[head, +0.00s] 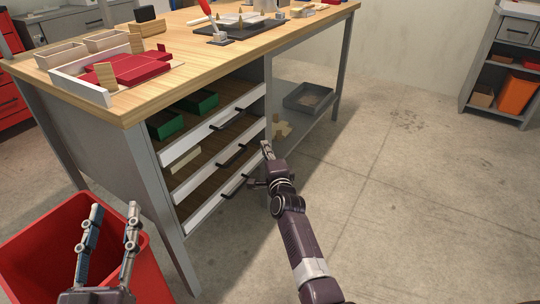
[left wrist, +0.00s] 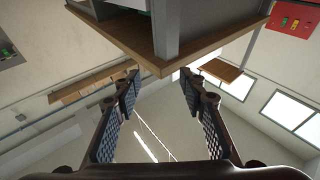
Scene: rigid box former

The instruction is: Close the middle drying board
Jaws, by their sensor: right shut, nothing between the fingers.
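The middle drying board (head: 190,184) is the middle of three stacked boards under the workbench, with a white front and a black handle (head: 223,156). The three fronts look roughly in line; I cannot tell how far the middle one stands out. My right gripper (head: 266,149) is shut and empty near the right end of the middle and lower fronts. I cannot tell whether it touches either. My left gripper (head: 108,212) is open and empty above the red bin; its spread fingers also show in the left wrist view (left wrist: 159,76).
The upper board (head: 185,149) and lower board (head: 203,214) lie above and below it. Green trays (head: 168,125) sit inside. The red bin (head: 28,240) stands left of the bench leg (head: 165,215). A grey tray (head: 308,97) lies on the shelf at right. The floor right of my right arm is clear.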

